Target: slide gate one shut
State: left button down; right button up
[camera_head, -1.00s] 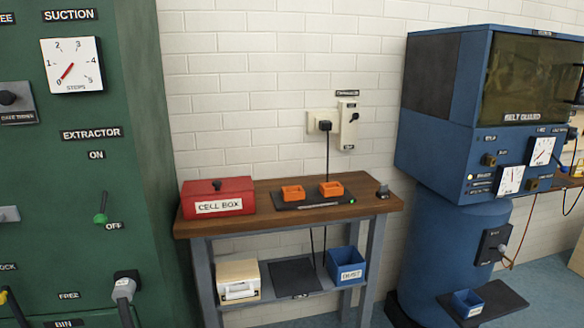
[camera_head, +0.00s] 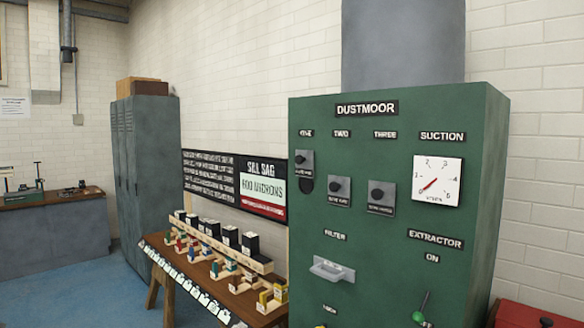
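The green Dustmoor cabinet (camera_head: 375,230) stands at the right of the head view. Under the label ONE, the grey plate of gate one (camera_head: 304,171) with its black knob sits high, and a dark opening (camera_head: 306,186) shows below it. The plates of gate two (camera_head: 340,200) and gate three (camera_head: 381,208) sit lower, with no dark opening visible beneath them. Neither of my grippers is in view.
The cabinet also bears a suction dial (camera_head: 438,170), a filter handle (camera_head: 330,269) and a green extractor lever (camera_head: 423,300). A wooden bench (camera_head: 205,270) with several small blocks stands left of it. Grey lockers (camera_head: 150,170) stand behind. Blue floor (camera_head: 60,285) is clear at left.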

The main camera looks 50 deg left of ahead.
aim_at(304, 159)
jog(key=u, duration=1.6)
